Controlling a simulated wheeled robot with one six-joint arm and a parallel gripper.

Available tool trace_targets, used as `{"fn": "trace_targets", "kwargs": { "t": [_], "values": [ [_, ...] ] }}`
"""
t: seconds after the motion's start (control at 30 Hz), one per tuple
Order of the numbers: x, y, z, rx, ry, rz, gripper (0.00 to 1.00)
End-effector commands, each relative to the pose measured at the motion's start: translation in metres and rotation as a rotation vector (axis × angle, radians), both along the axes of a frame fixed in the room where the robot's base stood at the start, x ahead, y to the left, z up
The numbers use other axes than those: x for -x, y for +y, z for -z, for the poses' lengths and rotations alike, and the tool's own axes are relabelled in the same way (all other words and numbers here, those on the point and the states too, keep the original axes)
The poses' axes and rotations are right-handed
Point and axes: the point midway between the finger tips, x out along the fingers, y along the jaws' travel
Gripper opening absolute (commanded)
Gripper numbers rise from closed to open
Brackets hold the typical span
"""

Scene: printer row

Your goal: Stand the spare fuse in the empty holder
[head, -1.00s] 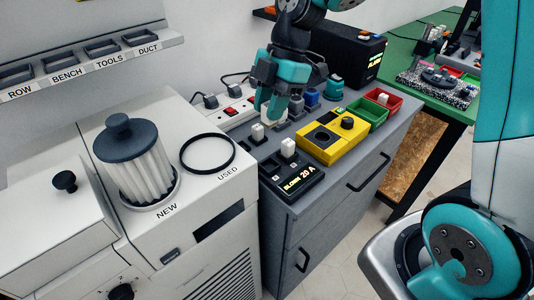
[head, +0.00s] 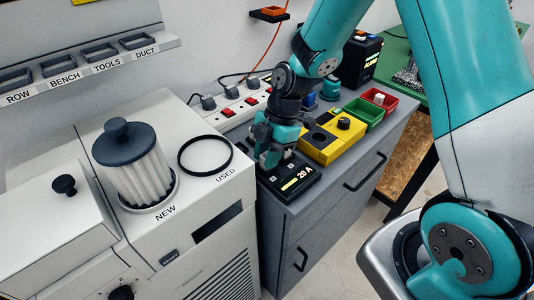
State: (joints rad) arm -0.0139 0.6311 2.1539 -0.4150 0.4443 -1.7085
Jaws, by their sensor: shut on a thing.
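My gripper (head: 270,158) points down at the left rear part of the black fuse block (head: 298,186), which has a lit label reading "20 A". It is shut on a small pale fuse (head: 268,160), mostly hidden between the fingers. I cannot tell whether the fuse's lower end is seated in a holder or just above it. Small square marks show on the top of the block. The gripper hides the back of the block and the grey sockets behind it.
A yellow tester (head: 318,150) stands just right of the gripper, with green (head: 362,117) and red (head: 380,100) bins beyond. A white power strip (head: 233,113) with plugs lies behind. The white printer (head: 185,235) with a pleated filter (head: 145,178) is at left.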

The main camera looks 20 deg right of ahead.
Motion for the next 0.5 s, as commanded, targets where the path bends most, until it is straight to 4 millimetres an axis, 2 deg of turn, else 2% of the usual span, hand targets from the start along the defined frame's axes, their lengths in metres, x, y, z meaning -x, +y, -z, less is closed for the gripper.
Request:
{"fn": "trace_targets", "kwargs": {
  "t": [0.13,0.17,0.23,0.27,0.5],
  "values": [
    [-0.0001,0.0000,0.0043,0.000,0.000,0.000,0.04],
    [-0.0001,-0.0001,0.0026,0.000,0.000,0.000,0.34],
    [-0.0001,-0.0001,0.0023,0.000,0.000,0.001,0.50],
    [-0.0001,-0.0001,0.0022,0.000,0.000,0.001,0.52],
    [-0.0001,-0.0001,0.0016,0.000,0.000,0.001,0.52]
  ]
}}
